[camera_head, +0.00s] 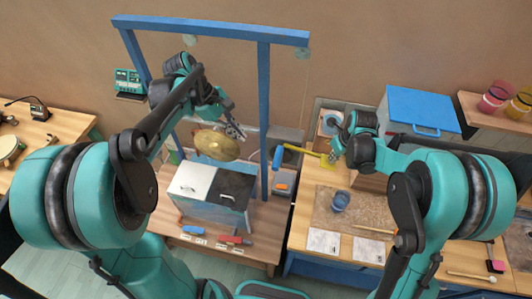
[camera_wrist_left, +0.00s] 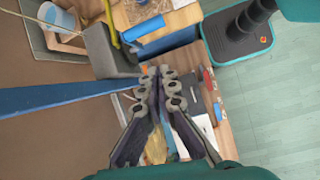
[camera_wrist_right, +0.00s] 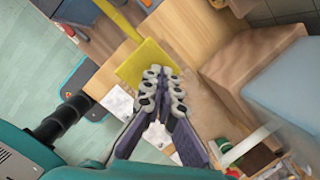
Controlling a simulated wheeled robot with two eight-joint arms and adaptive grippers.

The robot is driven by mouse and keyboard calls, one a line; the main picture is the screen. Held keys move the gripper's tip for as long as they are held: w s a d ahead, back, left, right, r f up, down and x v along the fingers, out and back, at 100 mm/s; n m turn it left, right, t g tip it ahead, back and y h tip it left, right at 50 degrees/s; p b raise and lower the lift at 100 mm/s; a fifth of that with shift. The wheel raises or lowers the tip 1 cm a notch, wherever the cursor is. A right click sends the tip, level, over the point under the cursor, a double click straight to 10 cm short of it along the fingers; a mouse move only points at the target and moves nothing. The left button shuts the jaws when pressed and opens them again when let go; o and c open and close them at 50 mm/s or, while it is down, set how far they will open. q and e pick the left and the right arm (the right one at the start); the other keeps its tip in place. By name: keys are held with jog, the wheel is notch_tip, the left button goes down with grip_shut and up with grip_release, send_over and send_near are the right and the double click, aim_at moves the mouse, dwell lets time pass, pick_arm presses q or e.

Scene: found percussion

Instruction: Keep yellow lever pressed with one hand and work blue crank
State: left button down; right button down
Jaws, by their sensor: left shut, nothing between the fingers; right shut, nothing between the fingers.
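The yellow lever (camera_head: 300,149) is a long bar ending in a flat yellow paddle (camera_wrist_right: 145,62), at the gap between the two benches. My right gripper (camera_head: 335,150) is shut and empty at the paddle; in the right wrist view its fingertips (camera_wrist_right: 163,82) overlap the paddle's edge, and I cannot tell whether they press it. The blue crank's handle (camera_head: 277,158) is a blue cylinder just left of the lever; it also shows in the left wrist view (camera_wrist_left: 143,28). My left gripper (camera_head: 237,132) is shut and empty beside the brass gong, apart from the crank.
A blue frame (camera_head: 264,110) stands over the left bench, with a post between my left gripper and the crank. A brass gong (camera_head: 216,145) hangs inside it above a white and black box (camera_head: 195,180). A blue cup (camera_head: 340,200) and a blue-lidded box (camera_head: 420,108) are on the right.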

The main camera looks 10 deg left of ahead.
aim_at(277, 167)
pick_arm(q)
jog(key=w+d+f+n+h, duration=0.1)
jog(key=d+f+n, duration=0.1)
jog(key=d+f, duration=0.6)
jog(key=shift+w+f+g, duration=0.3)
jog(key=shift+w+f, duration=0.1)
jog(key=shift+f, duration=0.55)
jog(key=shift+d, duration=0.15)
jog(key=shift+d+y, duration=0.3)
jog(key=shift+d+r, duration=0.1)
